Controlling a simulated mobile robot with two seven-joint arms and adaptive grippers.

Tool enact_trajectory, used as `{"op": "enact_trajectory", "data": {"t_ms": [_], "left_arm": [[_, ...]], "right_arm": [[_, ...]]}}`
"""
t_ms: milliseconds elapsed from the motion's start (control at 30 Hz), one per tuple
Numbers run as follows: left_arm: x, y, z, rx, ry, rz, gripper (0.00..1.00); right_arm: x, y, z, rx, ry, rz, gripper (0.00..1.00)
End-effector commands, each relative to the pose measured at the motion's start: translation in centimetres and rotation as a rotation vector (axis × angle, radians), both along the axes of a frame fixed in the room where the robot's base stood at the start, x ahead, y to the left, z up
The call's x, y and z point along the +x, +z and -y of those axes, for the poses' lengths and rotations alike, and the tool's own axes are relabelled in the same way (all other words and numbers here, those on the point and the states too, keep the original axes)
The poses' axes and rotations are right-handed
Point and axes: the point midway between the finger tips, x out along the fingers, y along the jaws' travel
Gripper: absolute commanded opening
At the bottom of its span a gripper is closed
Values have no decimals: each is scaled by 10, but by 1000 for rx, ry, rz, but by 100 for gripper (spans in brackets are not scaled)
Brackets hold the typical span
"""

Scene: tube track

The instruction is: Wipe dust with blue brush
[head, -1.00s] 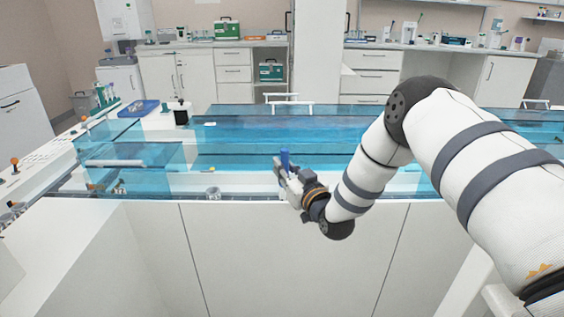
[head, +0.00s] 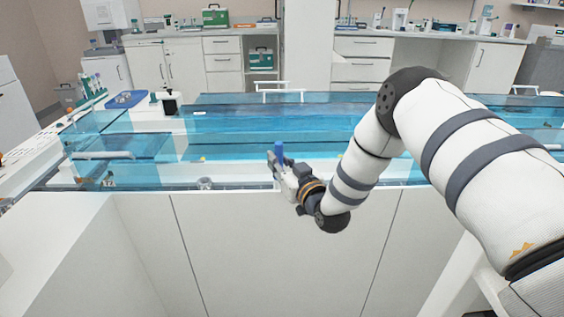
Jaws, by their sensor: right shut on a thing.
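A blue brush (head: 280,153) stands upright in my right gripper (head: 279,165), which is shut on it. Only its blue upper part shows clearly; the gripper hides the rest. The gripper is at the front edge of the long track with clear blue covers (head: 300,124). I cannot tell whether the brush touches anything there. Dust is too small to make out. My left gripper is not in view.
A blue tray (head: 126,99) and a black container (head: 170,102) stand at the back left. A small round metal part (head: 205,183) sits near the front edge. A white cabinet front (head: 270,250) drops below the track. White handles (head: 280,90) rise behind it.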

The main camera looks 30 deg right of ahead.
Motion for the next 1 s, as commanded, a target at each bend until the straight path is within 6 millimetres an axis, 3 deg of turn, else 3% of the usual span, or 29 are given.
{"op": "enact_trajectory", "data": {"t_ms": [67,200,733,1000], "left_arm": [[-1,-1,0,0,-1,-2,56],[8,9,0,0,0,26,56],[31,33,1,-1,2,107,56],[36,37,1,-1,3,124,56]], "right_arm": [[3,0,-2,1,0,0,0],[4,27,-2,0,0,7,0],[8,75,-5,0,1,8,0],[8,83,-6,1,1,2,0]]}}
